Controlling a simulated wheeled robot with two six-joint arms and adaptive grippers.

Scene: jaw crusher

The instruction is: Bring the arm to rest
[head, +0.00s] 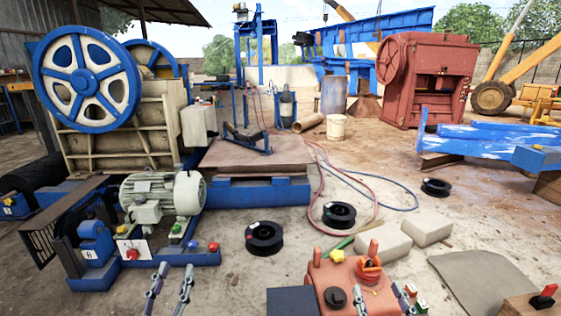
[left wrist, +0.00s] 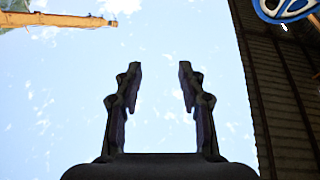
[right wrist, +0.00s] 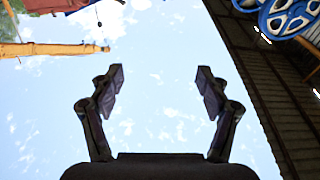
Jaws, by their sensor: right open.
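My left gripper (head: 175,272) stands at the bottom edge of the head view, fingers pointing up, in front of the blue motor base. In the left wrist view its two fingers (left wrist: 158,72) are apart with only sky between them. My right gripper (head: 377,290) is at the bottom edge, right of centre, partly cut off, by the orange-red control box (head: 330,280). In the right wrist view its fingers (right wrist: 160,75) are spread wide and empty against the sky. Neither gripper visibly touches anything.
The jaw crusher with its blue flywheel (head: 88,72) and the grey-green motor (head: 162,195) stand at left. Black spools (head: 264,238), pale blocks (head: 383,241) and hoses lie on the ground ahead.

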